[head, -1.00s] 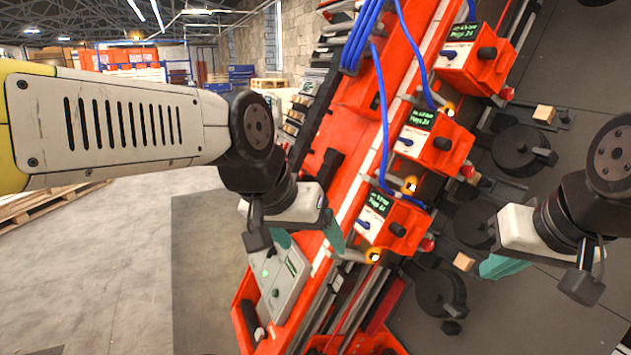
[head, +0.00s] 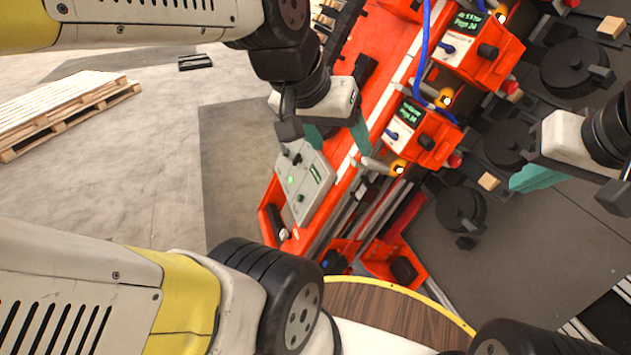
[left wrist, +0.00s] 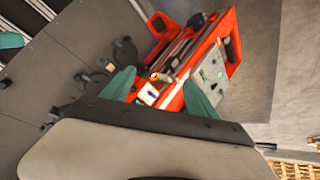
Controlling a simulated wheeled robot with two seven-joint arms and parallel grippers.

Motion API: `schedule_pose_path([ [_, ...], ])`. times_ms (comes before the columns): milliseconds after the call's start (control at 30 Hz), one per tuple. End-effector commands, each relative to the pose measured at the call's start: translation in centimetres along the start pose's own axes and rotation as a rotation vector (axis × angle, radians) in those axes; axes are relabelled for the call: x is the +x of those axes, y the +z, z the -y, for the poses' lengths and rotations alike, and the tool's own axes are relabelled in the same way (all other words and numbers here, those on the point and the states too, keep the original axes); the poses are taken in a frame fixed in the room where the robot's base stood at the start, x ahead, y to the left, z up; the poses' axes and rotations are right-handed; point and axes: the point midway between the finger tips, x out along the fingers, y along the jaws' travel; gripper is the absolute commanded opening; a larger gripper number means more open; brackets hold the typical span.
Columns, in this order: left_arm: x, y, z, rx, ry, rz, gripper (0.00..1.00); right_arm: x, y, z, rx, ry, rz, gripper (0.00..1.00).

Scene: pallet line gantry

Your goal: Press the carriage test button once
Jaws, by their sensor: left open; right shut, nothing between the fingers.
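A pale grey control panel (head: 303,190) with small green lights and dark knobs sits on the lower left end of the red machine. It also shows in the left wrist view (left wrist: 207,72). I cannot tell which of its small parts is the carriage test button. My left gripper (head: 337,137) is open and empty, just above the panel in the head picture, its teal fingers apart. In the left wrist view the fingers (left wrist: 160,92) frame the red machine, and the right finger overlaps the panel's edge. My right gripper (head: 537,178) is shut and empty, over the dark deck at right.
Red station boxes (head: 422,138) with green displays, blue cables and yellow-orange lamps (head: 398,167) line the machine right of my left gripper. Black round fixtures (head: 460,208) stand on the dark deck. A wooden pallet (head: 65,112) lies on open floor at left.

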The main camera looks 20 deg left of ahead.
Motion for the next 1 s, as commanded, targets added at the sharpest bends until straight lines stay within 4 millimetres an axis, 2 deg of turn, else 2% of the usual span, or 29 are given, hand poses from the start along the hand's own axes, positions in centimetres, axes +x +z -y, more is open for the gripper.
schedule_pose_path([
  [33, 0.00, 0.00, 0.00, 0.000, 0.000, 0.000, 0.56, 0.00, 0.00, 0.00, 0.000, 0.000, 0.000, 0.00],
  [300, 0.00, 0.00, 0.00, 0.000, 0.000, 0.000, 0.03, 0.00, 0.00, 0.00, 0.000, 0.000, 0.000, 0.00],
  [333, 0.00, 0.00, 0.00, 0.000, 0.000, 0.000, 0.00, 0.00, 0.00, 0.00, 0.000, 0.000, 0.000, 0.00],
  [1000, 0.00, 0.00, 0.00, 0.000, 0.000, 0.000, 0.00, 0.00, 0.00, 0.00, 0.000, 0.000, 0.000, 0.00],
])
